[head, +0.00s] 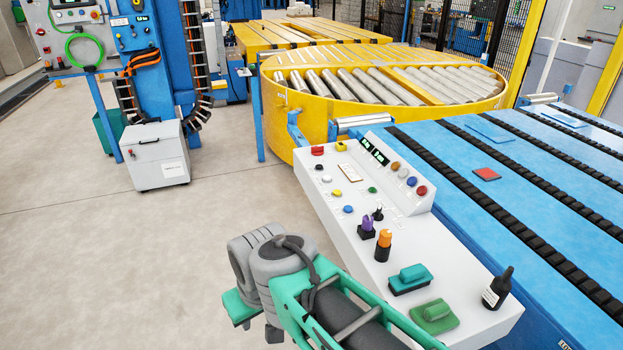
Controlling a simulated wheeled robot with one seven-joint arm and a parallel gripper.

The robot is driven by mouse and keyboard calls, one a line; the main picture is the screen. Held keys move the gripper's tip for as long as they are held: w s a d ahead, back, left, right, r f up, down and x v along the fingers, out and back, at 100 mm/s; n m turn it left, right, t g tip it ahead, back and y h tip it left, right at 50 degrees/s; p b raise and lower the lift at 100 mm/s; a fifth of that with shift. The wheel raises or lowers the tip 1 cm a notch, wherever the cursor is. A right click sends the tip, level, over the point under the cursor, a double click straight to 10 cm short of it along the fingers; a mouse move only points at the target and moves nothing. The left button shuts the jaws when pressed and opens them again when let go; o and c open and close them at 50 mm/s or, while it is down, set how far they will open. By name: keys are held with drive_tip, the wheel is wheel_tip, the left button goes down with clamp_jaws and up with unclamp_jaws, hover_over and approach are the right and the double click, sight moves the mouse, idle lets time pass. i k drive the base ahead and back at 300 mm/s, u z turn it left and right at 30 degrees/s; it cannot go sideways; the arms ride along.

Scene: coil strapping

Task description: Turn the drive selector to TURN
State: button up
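The white control console (338,225) stands at the middle right, with several buttons and knobs on its top. A small black knob (377,214) stands among them and looks like a selector. A purple-topped control (367,228) and an orange-topped control (383,245) stand close to it. I cannot tell for sure which is the drive selector, and no TURN mark or pointer position is legible. A grey and teal assembly, apparently part of my arm, covers the bottom middle. No gripper fingers can be made out, and nothing is seen touching the small knobs.
A yellow roller turntable (350,110) stands behind.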

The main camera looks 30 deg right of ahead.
sight(378, 217)
drive_tip(key=z, duration=0.35)
drive_tip(key=i, duration=2.2)
drive_tip(key=z, duration=0.6)
